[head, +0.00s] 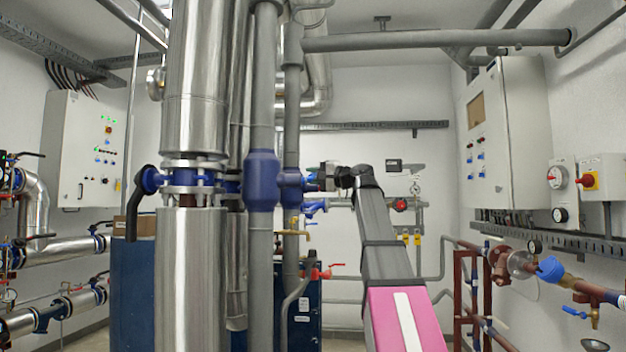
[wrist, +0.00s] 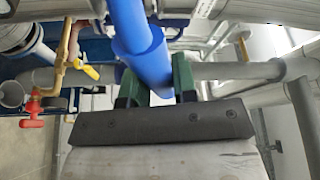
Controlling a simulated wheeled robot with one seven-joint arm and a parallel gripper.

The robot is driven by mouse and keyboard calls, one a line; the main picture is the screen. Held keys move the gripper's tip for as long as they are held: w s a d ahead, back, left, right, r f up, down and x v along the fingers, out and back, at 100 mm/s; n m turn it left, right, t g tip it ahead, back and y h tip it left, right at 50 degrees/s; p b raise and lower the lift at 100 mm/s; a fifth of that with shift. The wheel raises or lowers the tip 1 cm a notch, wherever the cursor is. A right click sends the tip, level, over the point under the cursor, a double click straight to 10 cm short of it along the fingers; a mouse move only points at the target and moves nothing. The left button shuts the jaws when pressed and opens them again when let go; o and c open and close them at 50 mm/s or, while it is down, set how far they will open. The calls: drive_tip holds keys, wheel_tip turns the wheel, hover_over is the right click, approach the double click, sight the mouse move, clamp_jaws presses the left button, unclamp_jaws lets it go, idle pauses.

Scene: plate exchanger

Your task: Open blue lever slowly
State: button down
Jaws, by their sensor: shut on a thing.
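The blue lever (wrist: 143,48) is a thick, smooth blue handle. In the wrist view it runs from the top edge down between the two green fingers of my gripper (wrist: 157,84). The gripper is shut on the lever near its end; the plate of the gripper hides what lies below. In the head view my gripper (head: 327,177) is beside the blue valve body (head: 263,180) on the grey vertical pipe, on its right side. The gripped lever is mostly hidden there.
A smaller blue handle (head: 315,207) sits just below my gripper. Yellow (wrist: 91,71) and red (wrist: 31,122) valve handles are at left in the wrist view. A grey horizontal pipe (head: 430,39) crosses above my arm. A control cabinet (head: 505,135) hangs at right.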

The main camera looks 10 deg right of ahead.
drive_tip(key=shift+r+n, duration=0.25)
drive_tip(key=shift+n, duration=0.05)
drive_tip(key=c, duration=0.9)
unclamp_jaws()
drive_tip(key=shift+s, duration=0.1)
drive_tip(key=v, duration=1)
drive_tip(key=shift+s+d, duration=0.2)
drive_tip(key=shift+d, duration=0.15)
drive_tip(key=shift+f, duration=0.15)
